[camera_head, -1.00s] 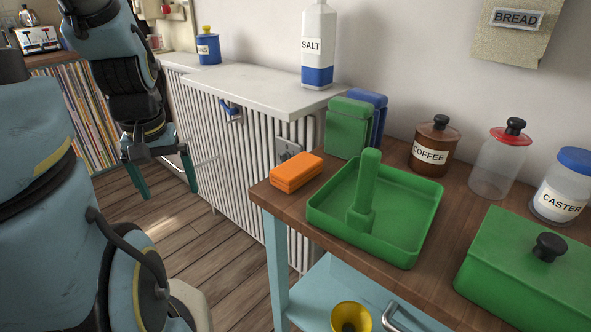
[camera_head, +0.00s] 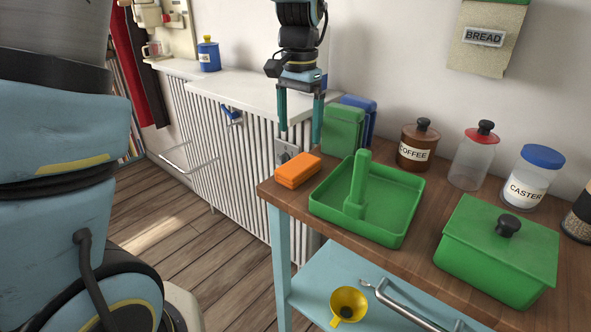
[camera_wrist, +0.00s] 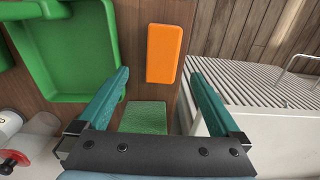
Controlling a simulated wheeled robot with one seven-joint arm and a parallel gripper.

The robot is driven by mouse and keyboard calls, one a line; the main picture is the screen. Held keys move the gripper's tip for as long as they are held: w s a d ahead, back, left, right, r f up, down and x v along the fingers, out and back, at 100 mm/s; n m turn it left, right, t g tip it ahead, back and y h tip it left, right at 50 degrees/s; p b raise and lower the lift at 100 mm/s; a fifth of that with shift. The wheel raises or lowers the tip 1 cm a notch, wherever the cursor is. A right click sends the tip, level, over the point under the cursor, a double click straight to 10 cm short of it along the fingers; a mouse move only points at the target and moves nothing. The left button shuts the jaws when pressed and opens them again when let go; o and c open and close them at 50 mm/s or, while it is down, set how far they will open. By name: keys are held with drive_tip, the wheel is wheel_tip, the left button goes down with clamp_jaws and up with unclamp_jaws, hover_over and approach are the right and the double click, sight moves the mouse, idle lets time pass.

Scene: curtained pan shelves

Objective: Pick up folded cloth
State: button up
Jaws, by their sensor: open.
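An orange two-layered block (camera_head: 297,171) with rounded edges, which looks like the folded cloth, lies flat on the wooden cart top's left end. It also shows in the wrist view (camera_wrist: 164,53), ahead of the fingertips. My gripper (camera_head: 300,130) is open and empty, pointing down above and behind the orange block, apart from it. A green upright block (camera_head: 342,131) stands to its right. In the wrist view its textured green top (camera_wrist: 144,117) shows between the fingers. One finger partly overlaps the green block in the head view.
A green tray (camera_head: 404,229) with an upright post lies right of the orange block. A blue block (camera_head: 369,116) stands behind the green one. The coffee jar (camera_head: 418,146), caster jar (camera_head: 530,180) and lidded green box (camera_head: 497,253) are farther right. A white radiator (camera_head: 200,140) stands left.

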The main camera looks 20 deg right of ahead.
hover_over(298, 164)
drive_tip(key=f, duration=0.5)
drive_tip(key=shift+s+f+p, duration=0.1)
drive_tip(key=shift+s+p, duration=0.25)
drive_tip(key=shift+p, duration=0.05)
drive_tip(key=shift+w+f+p, duration=0.2)
drive_tip(key=shift+f+p, duration=0.3)
drive_tip(key=shift+f, duration=0.85)
drive_tip(key=shift+w+f+p, duration=0.15)
drive_tip(key=shift+f+p, duration=0.35)
drive_tip(key=shift+f, duration=0.8)
drive_tip(key=shift+c, duration=0.2)
drive_tip(key=c, duration=1.4)
wheel_tip(298, 164, up, 10)
drive_tip(key=shift+b, duration=1.15)
